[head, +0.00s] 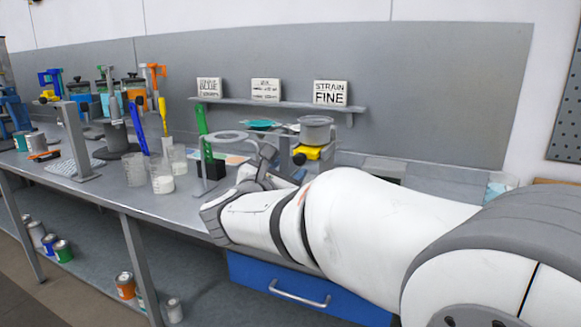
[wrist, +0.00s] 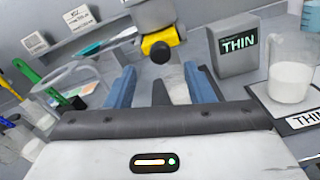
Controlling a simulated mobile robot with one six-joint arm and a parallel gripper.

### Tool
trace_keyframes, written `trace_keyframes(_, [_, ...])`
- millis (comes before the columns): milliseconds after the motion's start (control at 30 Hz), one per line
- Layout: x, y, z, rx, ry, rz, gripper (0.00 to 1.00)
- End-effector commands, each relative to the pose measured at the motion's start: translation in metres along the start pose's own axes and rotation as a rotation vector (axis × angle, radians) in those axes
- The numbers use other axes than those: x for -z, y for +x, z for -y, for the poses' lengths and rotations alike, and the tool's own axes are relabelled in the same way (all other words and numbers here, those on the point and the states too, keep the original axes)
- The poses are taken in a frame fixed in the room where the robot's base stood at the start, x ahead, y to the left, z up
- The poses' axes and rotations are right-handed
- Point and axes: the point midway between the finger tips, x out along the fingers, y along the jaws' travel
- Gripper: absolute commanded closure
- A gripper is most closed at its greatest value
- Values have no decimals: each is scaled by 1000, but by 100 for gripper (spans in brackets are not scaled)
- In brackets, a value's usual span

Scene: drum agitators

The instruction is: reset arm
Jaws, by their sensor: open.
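My arm reaches from the right across the bench (head: 110,180) in the head view. My gripper (wrist: 160,72) shows in the wrist view as two blue fingers set wide apart, open. A pale, cup-like thing (wrist: 178,85) appears between or beyond the fingers; I cannot tell its distance, and no finger is seen closed on it. A yellow part with a dark round knob (wrist: 160,45) lies just beyond the fingertips. In the head view a yellow part (head: 306,154) sits under a grey pot (head: 316,130). My arm hides the fingers there.
A blue drawer (head: 300,290) hangs below.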

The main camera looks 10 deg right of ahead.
Motion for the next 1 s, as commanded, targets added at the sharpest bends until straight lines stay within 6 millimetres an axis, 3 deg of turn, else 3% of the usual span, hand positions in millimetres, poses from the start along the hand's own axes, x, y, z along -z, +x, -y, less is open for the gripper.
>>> trace_keyframes(333, [-1, -2, 0, -3, -6, -1, 52])
trace_keyframes(467, [-10, -1, -8, -73, -118, -14, 52])
trace_keyframes(567, [-20, -3, -21, -206, -344, -27, 52])
trace_keyframes(767, [-20, -27, -40, -582, -1019, 2, 52])
trace_keyframes(867, [-10, -48, -35, -779, -1374, 50, 52])
trace_keyframes(1000, [9, -83, -8, -1075, -1857, 142, 52])
